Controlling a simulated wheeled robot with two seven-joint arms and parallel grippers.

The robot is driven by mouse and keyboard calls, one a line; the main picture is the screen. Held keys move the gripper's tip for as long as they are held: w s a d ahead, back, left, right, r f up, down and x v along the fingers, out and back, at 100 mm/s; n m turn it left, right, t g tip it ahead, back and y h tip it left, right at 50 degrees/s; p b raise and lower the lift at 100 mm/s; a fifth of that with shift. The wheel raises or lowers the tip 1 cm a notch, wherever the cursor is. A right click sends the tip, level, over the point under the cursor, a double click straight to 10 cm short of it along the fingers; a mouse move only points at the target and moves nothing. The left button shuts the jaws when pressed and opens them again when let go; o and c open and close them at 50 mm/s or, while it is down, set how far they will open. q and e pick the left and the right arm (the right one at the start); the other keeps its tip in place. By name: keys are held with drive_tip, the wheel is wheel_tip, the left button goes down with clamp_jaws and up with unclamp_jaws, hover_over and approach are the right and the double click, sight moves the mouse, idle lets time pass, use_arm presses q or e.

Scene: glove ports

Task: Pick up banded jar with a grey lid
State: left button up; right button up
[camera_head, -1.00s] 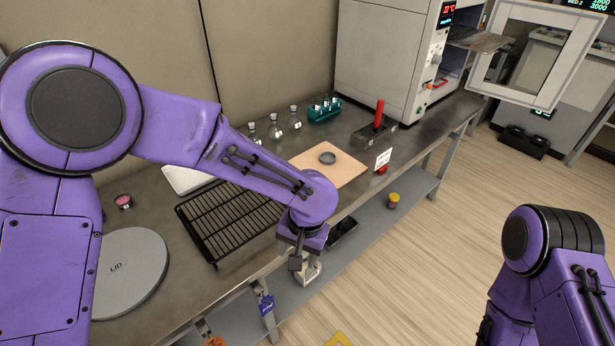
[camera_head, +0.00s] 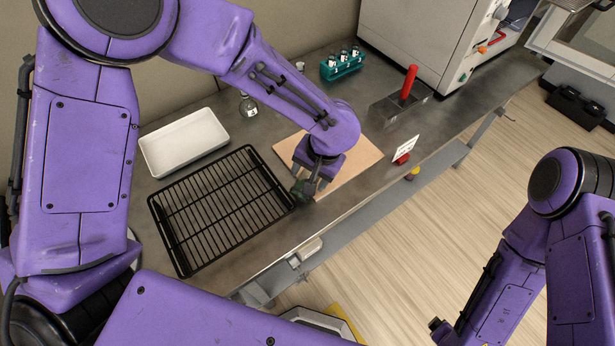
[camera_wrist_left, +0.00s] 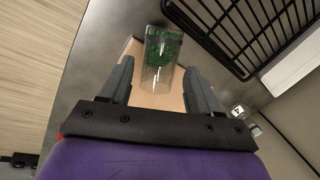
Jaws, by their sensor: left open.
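My left gripper (camera_head: 310,186) points down over the near-left part of a tan board (camera_head: 357,160) on the bench. In the left wrist view its two fingers (camera_wrist_left: 159,70) are open. A clear glass vessel (camera_wrist_left: 158,78) with dark green contents shows between them, with a gap on each side. In the head view a dark green bit (camera_head: 299,191) shows beside the fingers at the board's edge. My right gripper is out of view.
A black wire rack (camera_head: 220,208) lies left of the gripper, also close in the left wrist view. The bench's front edge is close.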

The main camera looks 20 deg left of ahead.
use_arm(q)
drive_tip(key=shift+s+a+f+p, duration=0.4)
drive_tip(key=shift+s+f, duration=0.3)
drive_tip(key=shift+s, duration=0.1)
drive_tip(key=f, duration=0.1)
drive_tip(key=w+f, duration=0.1)
drive_tip(key=f, duration=0.1)
drive_tip(key=a+f, duration=0.1)
drive_tip(key=shift+w+f+p, duration=0.3)
drive_tip(key=shift+w, duration=0.1)
drive_tip(key=shift+s+r, duration=0.1)
drive_tip(key=shift+s, duration=0.3)
drive_tip(key=shift+c, duration=1.2)
drive_tip(key=c, duration=0.5)
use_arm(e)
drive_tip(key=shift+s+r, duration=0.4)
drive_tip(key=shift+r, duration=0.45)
use_arm(q)
drive_tip(key=shift+c, duration=0.2)
